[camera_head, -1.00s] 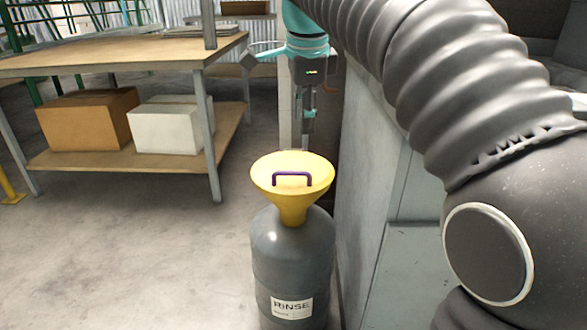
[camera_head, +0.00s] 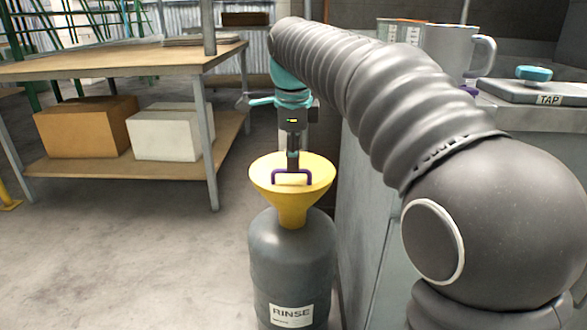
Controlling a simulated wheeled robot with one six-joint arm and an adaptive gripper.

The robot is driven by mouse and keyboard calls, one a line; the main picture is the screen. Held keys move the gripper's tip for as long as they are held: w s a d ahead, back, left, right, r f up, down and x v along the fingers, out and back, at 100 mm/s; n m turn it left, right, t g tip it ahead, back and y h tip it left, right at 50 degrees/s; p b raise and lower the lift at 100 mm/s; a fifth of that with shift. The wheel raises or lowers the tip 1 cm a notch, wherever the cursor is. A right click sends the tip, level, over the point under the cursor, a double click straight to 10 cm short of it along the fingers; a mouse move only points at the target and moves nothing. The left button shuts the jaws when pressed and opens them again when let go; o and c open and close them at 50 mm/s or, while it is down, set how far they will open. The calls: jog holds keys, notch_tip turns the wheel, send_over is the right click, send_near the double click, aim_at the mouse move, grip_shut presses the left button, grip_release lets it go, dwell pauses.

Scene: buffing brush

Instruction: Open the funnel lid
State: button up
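A yellow funnel (camera_head: 292,207) stands in the top of a grey drum (camera_head: 292,258) with a RINSE label. Its yellow lid (camera_head: 265,174) lies flat and closed, with a purple loop handle (camera_head: 292,173) upright on it. My gripper (camera_head: 293,164) points down just behind the handle in the head view, its tip close to it. I cannot tell whether it touches the handle. The fingers are small and partly hidden by the handle, so I cannot tell whether they are open or shut.
A grey cabinet (camera_head: 365,235) stands close on the right of the drum. On it are a large grey jug (camera_head: 450,50) and a panel marked TAP (camera_head: 548,99). A wooden workbench (camera_head: 100,62) with two boxes on its lower shelf is at the left. The floor left of the drum is clear.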

jog(key=shift+w+f, duration=0.25)
jog(key=shift+f, duration=0.9)
grip_shut()
